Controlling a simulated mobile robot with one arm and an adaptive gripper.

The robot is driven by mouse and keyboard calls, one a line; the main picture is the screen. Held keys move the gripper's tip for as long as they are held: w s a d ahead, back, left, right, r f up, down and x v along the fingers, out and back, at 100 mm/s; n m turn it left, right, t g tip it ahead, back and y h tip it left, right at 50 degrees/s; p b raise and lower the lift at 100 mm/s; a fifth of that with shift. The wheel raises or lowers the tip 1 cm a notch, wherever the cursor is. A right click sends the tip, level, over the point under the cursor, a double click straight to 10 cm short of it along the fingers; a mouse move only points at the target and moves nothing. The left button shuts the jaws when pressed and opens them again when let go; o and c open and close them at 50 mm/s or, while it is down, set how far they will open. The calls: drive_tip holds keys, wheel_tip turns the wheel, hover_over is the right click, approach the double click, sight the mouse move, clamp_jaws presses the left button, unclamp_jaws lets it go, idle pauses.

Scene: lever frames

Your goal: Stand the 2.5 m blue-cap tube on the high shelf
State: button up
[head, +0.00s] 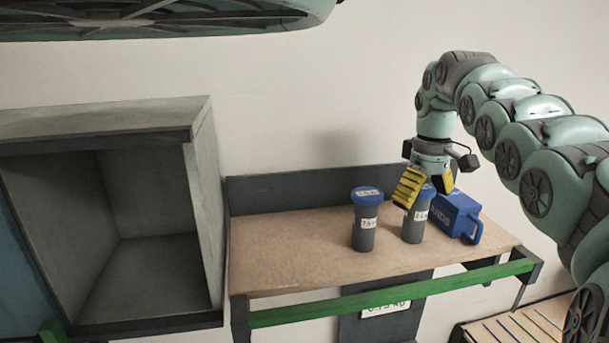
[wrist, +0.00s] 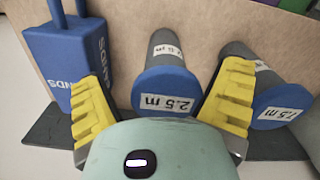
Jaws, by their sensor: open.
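The 2.5 m tube, grey with a blue cap, shows in the wrist view (wrist: 166,88) between my fingers, its cap reading "2.5 m". In the head view this tube (head: 415,227) stands upright on a bench, its cap partly hidden by a finger. My gripper (head: 425,197) points down over it with yellow fingers spread; in the wrist view the gripper (wrist: 165,85) is open around the cap, and I cannot tell whether either finger touches. A second blue-cap tube (head: 365,222), labelled "7.5 m" in the wrist view (wrist: 270,100), stands to its left in the head view. No shelf is clearly identifiable as the high shelf.
A blue container with a handle (head: 457,216) sits close right of the 2.5 m tube. The wooden bench top (head: 290,245) is bare at left, with a dark back panel (head: 300,188) and a green front rail (head: 390,292). A grey open-front compartment (head: 205,190) stands left of the bench.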

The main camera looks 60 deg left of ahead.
drive_tip(key=shift+s+a+b, duration=0.1)
drive_tip(key=shift+a+b, duration=0.15)
drive_tip(key=shift+b, duration=0.4)
drive_tip(key=b, duration=0.1)
drive_tip(key=r+b, duration=0.1)
drive_tip(key=shift+s+r+b, duration=0.1)
drive_tip(key=shift+s+b, duration=0.15)
drive_tip(key=shift+b, duration=0.05)
wheel_tip(320, 180, up, 6)
drive_tip(key=p, duration=0.6)
drive_tip(key=shift+w, duration=0.1)
drive_tip(key=shift+d+f, duration=0.1)
drive_tip(key=shift+f, duration=0.1)
